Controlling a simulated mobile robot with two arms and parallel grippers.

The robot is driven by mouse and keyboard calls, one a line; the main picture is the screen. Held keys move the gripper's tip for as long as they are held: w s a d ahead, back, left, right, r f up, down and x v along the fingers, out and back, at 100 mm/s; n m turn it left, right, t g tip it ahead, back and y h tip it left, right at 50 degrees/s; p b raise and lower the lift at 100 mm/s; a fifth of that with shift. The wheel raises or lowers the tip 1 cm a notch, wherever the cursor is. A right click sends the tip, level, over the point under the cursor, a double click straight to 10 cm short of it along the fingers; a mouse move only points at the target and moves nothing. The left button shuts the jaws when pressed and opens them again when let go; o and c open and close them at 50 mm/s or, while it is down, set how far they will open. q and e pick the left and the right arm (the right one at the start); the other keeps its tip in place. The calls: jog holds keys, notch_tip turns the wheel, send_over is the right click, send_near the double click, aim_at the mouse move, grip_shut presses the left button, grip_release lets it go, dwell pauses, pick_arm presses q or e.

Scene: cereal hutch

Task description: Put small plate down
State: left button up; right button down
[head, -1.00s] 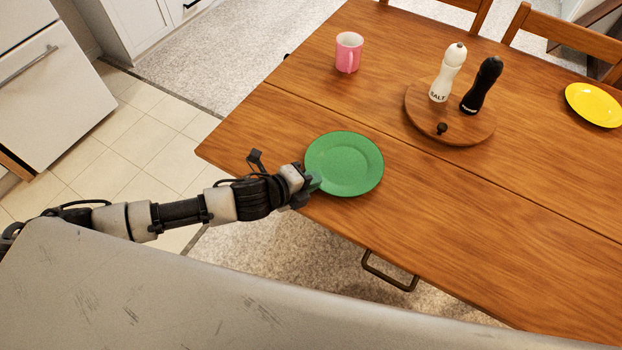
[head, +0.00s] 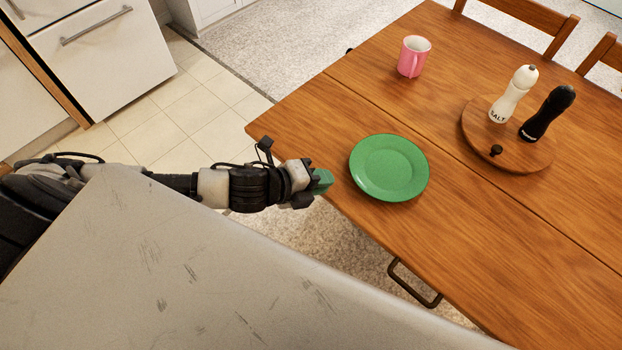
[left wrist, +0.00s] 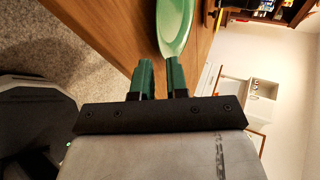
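The small green plate (head: 389,168) lies flat on the wooden table (head: 300,128) near its front left edge. It also shows edge-on in the left wrist view (left wrist: 175,28), just beyond my fingertips. My left gripper (head: 322,181) has green fingers and is at the table's edge, left of the plate, with a gap between them. In the left wrist view the two fingers (left wrist: 160,76) stand apart with nothing between them. My right gripper is not in view.
A pink mug (head: 414,57) stands at the table's far left. A round wooden board (head: 478,128) with a white salt mill (head: 514,95) and a black mill (head: 548,114) is to the right of the plate. A metal handle (head: 415,284) sticks out below the front edge.

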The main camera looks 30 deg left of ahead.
pick_arm(q)
jog(key=shift+v, duration=1.5)
